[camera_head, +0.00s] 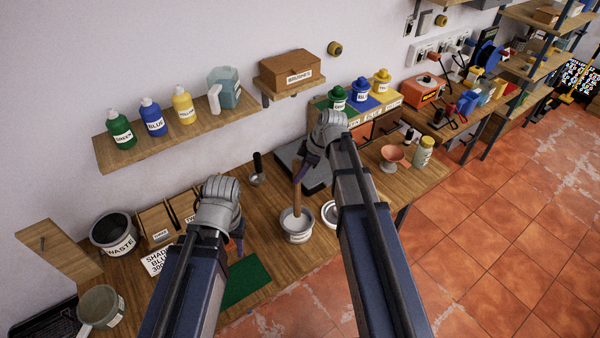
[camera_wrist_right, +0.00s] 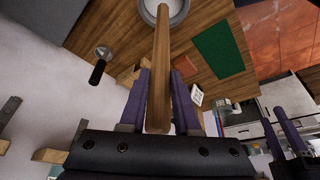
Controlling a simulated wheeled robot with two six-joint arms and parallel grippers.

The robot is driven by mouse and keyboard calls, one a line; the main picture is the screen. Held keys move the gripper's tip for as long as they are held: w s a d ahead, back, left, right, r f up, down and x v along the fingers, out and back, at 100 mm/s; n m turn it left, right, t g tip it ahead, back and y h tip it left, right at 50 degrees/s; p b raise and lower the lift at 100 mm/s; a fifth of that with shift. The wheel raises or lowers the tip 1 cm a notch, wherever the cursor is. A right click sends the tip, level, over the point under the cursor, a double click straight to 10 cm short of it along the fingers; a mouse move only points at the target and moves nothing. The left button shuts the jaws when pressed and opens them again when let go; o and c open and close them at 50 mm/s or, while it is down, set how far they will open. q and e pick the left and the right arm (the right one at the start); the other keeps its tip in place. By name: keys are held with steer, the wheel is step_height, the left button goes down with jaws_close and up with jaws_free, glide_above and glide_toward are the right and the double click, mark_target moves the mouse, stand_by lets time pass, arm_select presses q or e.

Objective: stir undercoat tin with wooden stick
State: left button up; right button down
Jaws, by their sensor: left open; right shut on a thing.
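The undercoat tin (camera_head: 297,236) is an open grey tin of pale paint on the workbench, left of my right forearm. Its rim also shows at the top of the right wrist view (camera_wrist_right: 146,14). My right gripper (camera_head: 304,168) is shut on the wooden stick (camera_head: 297,200), above the tin. The stick points down with its lower end at the tin's mouth, seemingly inside; the tip is hidden. The stick (camera_wrist_right: 160,60) lies between the purple fingers in the right wrist view. My left gripper (camera_head: 238,245) is open and empty over the green mat (camera_head: 247,281), left of the tin.
A lid (camera_head: 330,213) lies right of the tin, partly behind my right forearm. A waste bin (camera_head: 114,236) and small labelled boxes (camera_head: 157,222) stand at the left. A ladle (camera_head: 257,176) is by the wall. Bottles stand on a shelf (camera_head: 190,136) above.

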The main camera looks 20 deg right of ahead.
mark_target(300, 161)
steer(key=shift+r+p, duration=1.9)
steer(key=shift+r, duration=0.35)
steer(key=shift+f, duration=0.1)
